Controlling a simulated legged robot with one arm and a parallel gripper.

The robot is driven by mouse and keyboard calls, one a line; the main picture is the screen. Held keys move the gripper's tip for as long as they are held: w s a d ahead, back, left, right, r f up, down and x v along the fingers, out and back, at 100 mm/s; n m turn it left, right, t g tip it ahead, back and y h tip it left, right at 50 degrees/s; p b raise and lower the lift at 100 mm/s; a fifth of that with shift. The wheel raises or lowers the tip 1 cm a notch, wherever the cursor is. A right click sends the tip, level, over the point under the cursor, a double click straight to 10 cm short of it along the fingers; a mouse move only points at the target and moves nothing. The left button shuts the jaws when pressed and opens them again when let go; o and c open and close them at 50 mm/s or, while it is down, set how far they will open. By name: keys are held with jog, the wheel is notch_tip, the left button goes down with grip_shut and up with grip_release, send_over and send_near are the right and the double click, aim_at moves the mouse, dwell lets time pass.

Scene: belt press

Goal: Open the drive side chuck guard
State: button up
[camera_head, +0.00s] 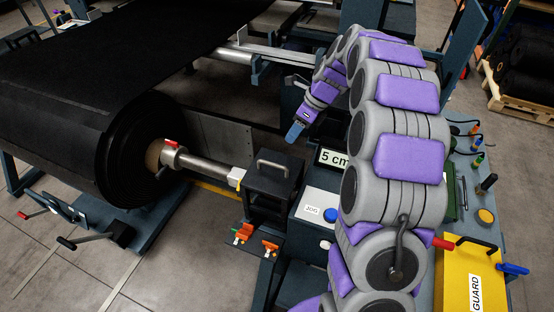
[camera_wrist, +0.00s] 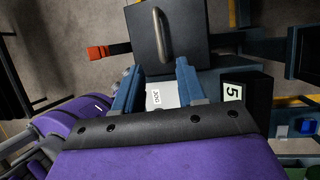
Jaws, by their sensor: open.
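A black box-shaped guard (camera_head: 262,203) with a grey bar handle (camera_head: 272,165) on top covers the end of the roll's shaft (camera_head: 205,168). Its top looks closed. In the wrist view the guard (camera_wrist: 190,45) and its upright bar handle (camera_wrist: 162,33) lie just beyond my fingertips. My gripper (camera_head: 294,133) hangs above and behind the guard in the head view, apart from it. In the wrist view its two blue fingers (camera_wrist: 158,72) are spread with nothing held between them; a white JOG label (camera_wrist: 155,97) shows in the gap below.
A large black belt roll (camera_head: 110,140) stands at left. A control box with a JOG label (camera_head: 312,210) and a "5 cm" display (camera_head: 333,158) sit right of the guard. Orange clamps (camera_head: 243,233) lie in front. A yellow cover marked GUARD (camera_head: 455,280) is at lower right.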

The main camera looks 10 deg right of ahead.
jog(key=b, duration=0.3)
send_over(273, 173)
jog(key=d, duration=0.1)
jog(key=f, duration=1)
jog(key=shift+w+d+f, duration=0.1)
jog(key=shift+w+d, duration=0.1)
jog(key=shift+x, duration=0.8)
jog(key=shift+d, duration=0.1)
jog(key=shift+c, duration=0.5)
grip_shut()
